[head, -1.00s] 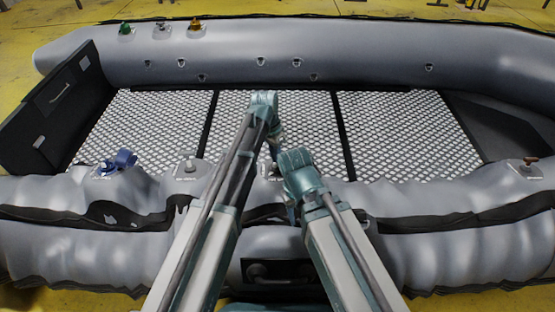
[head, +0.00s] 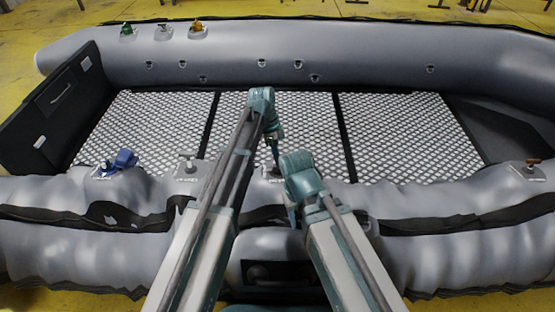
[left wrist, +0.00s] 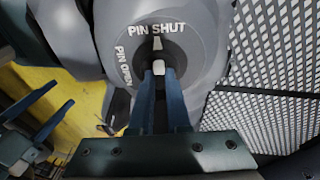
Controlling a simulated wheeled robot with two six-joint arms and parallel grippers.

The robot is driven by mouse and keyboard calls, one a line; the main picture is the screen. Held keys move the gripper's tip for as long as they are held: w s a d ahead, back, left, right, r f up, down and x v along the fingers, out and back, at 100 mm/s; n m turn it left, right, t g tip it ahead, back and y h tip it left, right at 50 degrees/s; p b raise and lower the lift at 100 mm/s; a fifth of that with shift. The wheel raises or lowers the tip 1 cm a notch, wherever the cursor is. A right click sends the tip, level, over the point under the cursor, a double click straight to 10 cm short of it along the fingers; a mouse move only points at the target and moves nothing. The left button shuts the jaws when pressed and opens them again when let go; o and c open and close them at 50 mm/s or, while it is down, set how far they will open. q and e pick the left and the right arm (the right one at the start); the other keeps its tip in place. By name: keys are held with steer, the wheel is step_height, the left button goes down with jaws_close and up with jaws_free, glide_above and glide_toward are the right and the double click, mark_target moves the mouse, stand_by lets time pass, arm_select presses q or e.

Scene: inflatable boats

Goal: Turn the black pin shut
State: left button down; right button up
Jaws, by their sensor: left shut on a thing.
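A round grey valve plate (left wrist: 195,40) with the words PIN SHUT at its top and PIN OPEN at its left fills the upper middle of the left wrist view. The pin (left wrist: 158,68) stands at its centre, with a pale part between my fingertips and a dark part beyond, towards PIN SHUT. My left gripper (left wrist: 160,82) is shut on the pin. In the head view my left gripper (head: 274,152) points down at the near tube, and the pin is mostly hidden there. My right gripper (left wrist: 38,112) shows at the left of the left wrist view, its fingers apart and empty.
The near grey tube (head: 440,195) also carries a blue valve (head: 124,160), a grey one (head: 188,162) and a brown-topped one (head: 531,165). Green (head: 127,30) and orange (head: 197,27) valves sit on the far tube. The patterned deck (head: 400,135) is clear.

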stand_by(0.4)
arm_select(q)
steer(key=c, duration=0.9)
jaws_free()
steer(key=p+v, duration=1.3)
steer(key=v, duration=0.1)
arm_select(e)
step_height(320, 180, up, 13)
arm_select(q)
steer(key=shift+f, duration=0.1)
arm_select(e)
steer(key=shift+a+r, duration=0.1)
arm_select(q)
steer(key=s+r+n+y+p, duration=0.1)
steer(key=s+r+n+p, duration=0.3)
steer(key=s+r+p, duration=0.2)
steer(key=s+a+r+n+t+y+p, duration=0.1)
steer(key=s+r+n+p, duration=0.4)
steer(key=s, duration=0.5)
steer(key=s+a+r+n+t+y+p, duration=0.1)
steer(key=s+r+n+p, duration=0.3)
steer(key=s+r+p, duration=0.4)
steer(key=shift+s+a+r+n+y+p, duration=0.15)
steer(key=shift+r+p, duration=0.2)
steer(key=shift+p, duration=0.25)
steer(key=shift+s+r+n+y+p, duration=0.15)
steer(key=shift+r+p, duration=0.2)
steer(key=shift+p, duration=0.25)
arm_select(e)
step_height(320, 180, up, 21)
